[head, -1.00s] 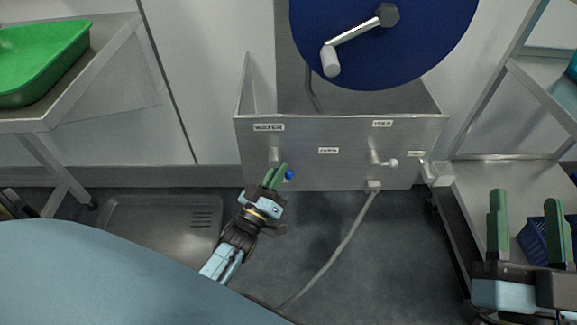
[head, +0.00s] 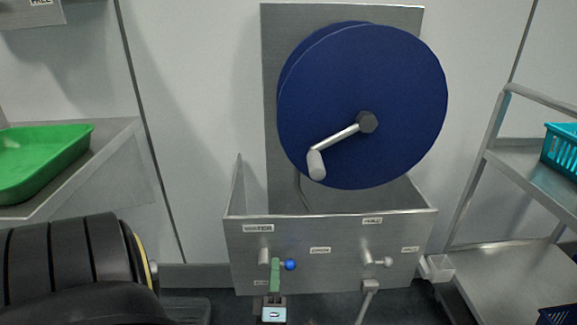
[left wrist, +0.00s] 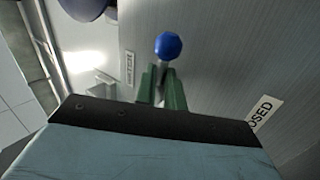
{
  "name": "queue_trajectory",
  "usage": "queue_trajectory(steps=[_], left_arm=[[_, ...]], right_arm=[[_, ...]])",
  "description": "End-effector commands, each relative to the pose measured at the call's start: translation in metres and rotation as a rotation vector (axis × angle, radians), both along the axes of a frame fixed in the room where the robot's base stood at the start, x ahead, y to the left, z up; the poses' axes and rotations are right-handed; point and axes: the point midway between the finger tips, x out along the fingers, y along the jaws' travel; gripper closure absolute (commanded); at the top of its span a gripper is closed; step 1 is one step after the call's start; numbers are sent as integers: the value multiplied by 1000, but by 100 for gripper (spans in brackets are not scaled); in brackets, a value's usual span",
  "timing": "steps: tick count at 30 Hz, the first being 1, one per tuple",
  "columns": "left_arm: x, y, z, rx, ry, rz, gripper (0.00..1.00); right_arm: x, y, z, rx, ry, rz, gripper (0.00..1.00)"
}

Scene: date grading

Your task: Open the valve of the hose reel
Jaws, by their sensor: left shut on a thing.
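The hose reel is a blue drum (head: 380,90) with a grey crank handle (head: 316,163), mounted above a steel box (head: 325,230). On the box's left front, below the WATER label (head: 258,228), a valve lever ends in a blue ball (head: 290,265). My left gripper (head: 275,272) is at this lever. In the left wrist view its green fingers (left wrist: 161,85) are shut on the lever's grey stem, with the blue ball (left wrist: 168,46) just beyond the tips. A label ending in "OSED" (left wrist: 260,113) is to the right there. My right gripper is out of view.
A second lever with a white knob (head: 388,262) is on the box's right front, with a grey hose (head: 366,305) below it. A green tray (head: 45,155) is on a table at left. A steel rack (head: 505,265) with a teal basket (head: 564,150) is at right.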

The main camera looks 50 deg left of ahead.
Motion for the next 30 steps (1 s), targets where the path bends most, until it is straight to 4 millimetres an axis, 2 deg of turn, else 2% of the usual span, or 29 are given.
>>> queue_trajectory(steps=[9, 24, 25, 30], left_arm=[[-2, 2, 3, -64, -91, 9, 100], [-2, 2, 4, -75, -108, 9, 100], [-2, 2, 4, -75, -108, 9, 88], [-2, 2, 4, -73, -106, 9, 68]], right_arm=[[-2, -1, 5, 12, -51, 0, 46], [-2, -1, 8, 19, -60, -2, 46], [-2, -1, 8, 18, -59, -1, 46], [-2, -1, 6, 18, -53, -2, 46]])
